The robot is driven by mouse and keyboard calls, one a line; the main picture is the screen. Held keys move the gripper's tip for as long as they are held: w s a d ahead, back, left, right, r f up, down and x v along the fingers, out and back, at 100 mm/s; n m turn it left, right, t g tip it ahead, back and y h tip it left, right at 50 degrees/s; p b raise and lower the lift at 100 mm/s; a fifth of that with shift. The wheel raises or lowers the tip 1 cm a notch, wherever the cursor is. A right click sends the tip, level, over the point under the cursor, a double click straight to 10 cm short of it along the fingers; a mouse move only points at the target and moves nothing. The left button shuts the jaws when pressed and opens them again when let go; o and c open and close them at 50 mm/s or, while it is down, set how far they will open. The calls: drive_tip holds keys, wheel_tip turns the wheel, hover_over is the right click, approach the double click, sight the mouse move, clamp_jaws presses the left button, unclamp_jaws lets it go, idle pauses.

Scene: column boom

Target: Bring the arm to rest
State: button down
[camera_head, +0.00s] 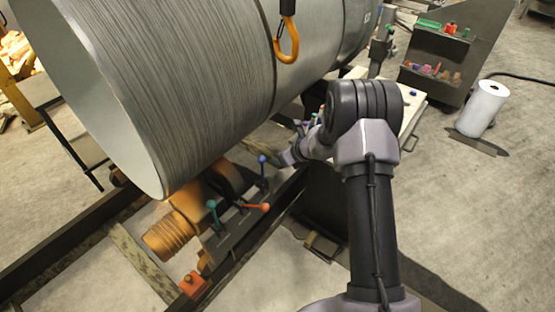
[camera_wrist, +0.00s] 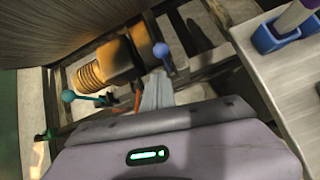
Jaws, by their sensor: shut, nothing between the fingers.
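My arm rises from the bottom right of the head view and bends down and left at its elbow. My gripper (camera_wrist: 157,85) is shut and empty in the wrist view, with its grey fingers pointing at the blue-knobbed lever (camera_wrist: 161,50). In the head view that lever (camera_head: 262,160) stands just left of my wrist. I cannot tell whether the fingers touch it. A teal-knobbed lever (camera_head: 212,205) and an orange-red lever (camera_head: 256,206) stand beside it on the dark frame. The fingertips are hard to make out in the head view.
A large grey cylinder (camera_head: 170,80) lies above the levers, with an orange hook (camera_head: 288,40) hanging before it. An orange motor (camera_head: 172,235) sits below. A bench (camera_wrist: 275,70) with a blue holder (camera_wrist: 275,36) is close at right. A white roll (camera_head: 482,108) stands farther right.

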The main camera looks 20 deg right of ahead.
drive_tip(key=s+a+r+n+b, duration=0.1)
drive_tip(key=s+a+r+n, duration=0.25)
drive_tip(key=r, duration=0.35)
drive_tip(key=s+a+r+n+g+b, duration=0.1)
drive_tip(key=s+a+r+n, duration=0.3)
drive_tip(key=r, duration=0.3)
drive_tip(key=s+a+r+n, duration=0.2)
drive_tip(key=s+r+n, duration=0.25)
drive_tip(key=r, duration=0.25)
drive_tip(key=s+r+n+h+b, duration=0.2)
drive_tip(key=s+n, duration=1.3)
drive_tip(key=s, duration=1.2)
drive_tip(key=shift+d+r, duration=0.35)
drive_tip(key=shift+r, duration=0.55)
drive_tip(key=shift+w, duration=0.1)
